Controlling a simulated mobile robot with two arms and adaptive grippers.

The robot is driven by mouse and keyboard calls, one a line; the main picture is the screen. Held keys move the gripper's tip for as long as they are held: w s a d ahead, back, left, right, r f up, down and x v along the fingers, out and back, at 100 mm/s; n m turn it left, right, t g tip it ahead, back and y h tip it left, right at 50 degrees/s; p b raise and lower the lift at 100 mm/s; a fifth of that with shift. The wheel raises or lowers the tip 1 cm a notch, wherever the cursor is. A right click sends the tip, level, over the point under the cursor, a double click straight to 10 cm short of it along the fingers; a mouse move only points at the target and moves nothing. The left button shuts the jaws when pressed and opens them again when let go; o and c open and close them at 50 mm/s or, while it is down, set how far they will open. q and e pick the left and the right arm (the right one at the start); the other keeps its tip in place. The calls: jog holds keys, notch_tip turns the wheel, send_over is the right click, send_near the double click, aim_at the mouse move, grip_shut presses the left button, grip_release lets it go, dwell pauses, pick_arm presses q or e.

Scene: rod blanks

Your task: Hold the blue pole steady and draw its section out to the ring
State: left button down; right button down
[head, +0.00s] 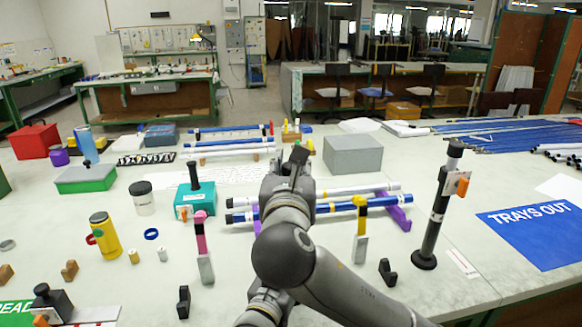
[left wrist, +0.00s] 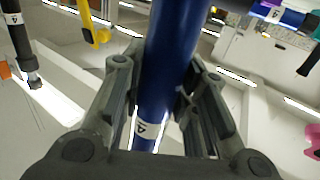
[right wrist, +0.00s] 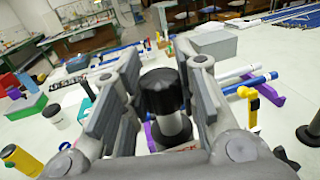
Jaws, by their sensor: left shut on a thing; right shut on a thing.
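The blue pole (left wrist: 168,70) runs through the left wrist view and carries a small white label. My left gripper (left wrist: 160,88) is shut around it. In the right wrist view a black cap (right wrist: 162,92) tops a silvery section (right wrist: 174,125). My right gripper (right wrist: 160,85) has its fingers on either side of this piece and is shut on it. In the head view an arm of mine covers the middle of the table and hides the held pole. I cannot make out the ring on the section.
White and blue tubes (head: 350,207) lie on purple supports (head: 397,212) behind my arm. A yellow-topped stand (head: 361,220), a pink-topped stand (head: 202,240) and a black post (head: 434,215) stand close by. A grey box (head: 353,155) is behind.

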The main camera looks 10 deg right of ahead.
jog(key=shift+r, duration=2.05)
jog(key=c, duration=1.1)
grip_release()
jog(key=shift+s, duration=0.15)
jog(key=v, duration=1.1)
jog(key=shift+s, duration=0.4)
jog(key=shift+a, duration=0.1)
